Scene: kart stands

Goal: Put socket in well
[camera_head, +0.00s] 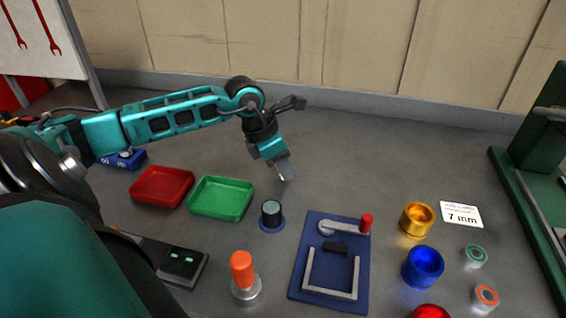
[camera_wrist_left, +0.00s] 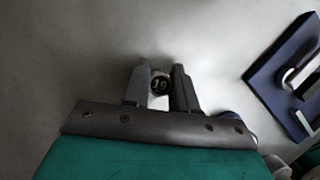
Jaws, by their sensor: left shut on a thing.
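My left gripper (camera_head: 286,172) hangs above the bench, pointing down, behind and a little right of a dark cylinder on a blue round base (camera_head: 271,214). In the left wrist view the gripper (camera_wrist_left: 158,75) is shut on a small round socket (camera_wrist_left: 160,83) with a number on its end face, too small to read surely. In the head view the held socket is hidden by the fingers. I cannot tell surely which thing is the well; gold (camera_head: 417,218), blue (camera_head: 423,266) and red (camera_head: 430,312) round cups stand at the right. My right gripper is out of view.
A green tray (camera_head: 221,198) and red tray (camera_head: 162,186) lie left. An orange-handled tool (camera_head: 243,275) stands in front. The bench behind the gripper is clear.

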